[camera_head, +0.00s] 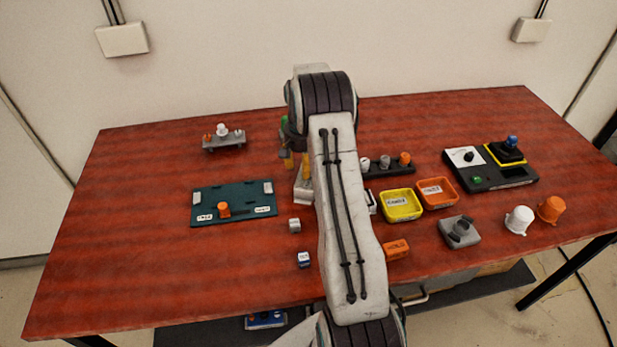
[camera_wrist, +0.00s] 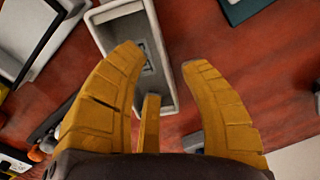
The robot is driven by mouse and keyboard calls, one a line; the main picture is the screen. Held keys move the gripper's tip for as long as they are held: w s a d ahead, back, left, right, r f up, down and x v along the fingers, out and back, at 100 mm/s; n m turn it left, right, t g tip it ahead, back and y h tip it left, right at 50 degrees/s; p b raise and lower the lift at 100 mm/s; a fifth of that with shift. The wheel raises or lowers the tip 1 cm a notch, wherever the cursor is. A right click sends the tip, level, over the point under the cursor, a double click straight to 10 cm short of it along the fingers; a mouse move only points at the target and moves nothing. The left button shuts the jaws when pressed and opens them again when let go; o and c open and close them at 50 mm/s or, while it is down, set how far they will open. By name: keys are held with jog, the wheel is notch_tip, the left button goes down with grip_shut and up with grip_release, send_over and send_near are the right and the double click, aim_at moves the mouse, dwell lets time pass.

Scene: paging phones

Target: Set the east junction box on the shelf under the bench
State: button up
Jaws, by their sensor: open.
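My gripper (camera_head: 297,166) is open over the middle of the bench, partly hidden by my arm. A pale grey open rectangular box (camera_wrist: 166,62) lies below and beyond the fingertips, with a dark mark inside. It shows partly beside my arm in the head view (camera_head: 302,192). I cannot read a label on it, so I cannot tell whether it is the east junction box. The dark shelf (camera_head: 470,289) under the red bench (camera_head: 130,265) shows past the front edge.
A teal board (camera_head: 235,211) lies left, with small blocks (camera_head: 294,225) beside it. Yellow (camera_head: 402,205) and orange (camera_head: 437,192) trays, a grey piece (camera_head: 459,232), cups (camera_head: 519,220) and a black panel (camera_head: 488,169) stand right. A blue item (camera_head: 265,320) is below the front edge.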

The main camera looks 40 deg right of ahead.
aim_at(301, 180)
jog(key=shift+a+f+p, duration=0.15)
jog(key=shift+f+p, duration=0.2)
jog(key=shift+f, duration=1.55)
jog(key=shift+o, duration=0.3)
grip_shut()
jog(key=shift+w, duration=0.1)
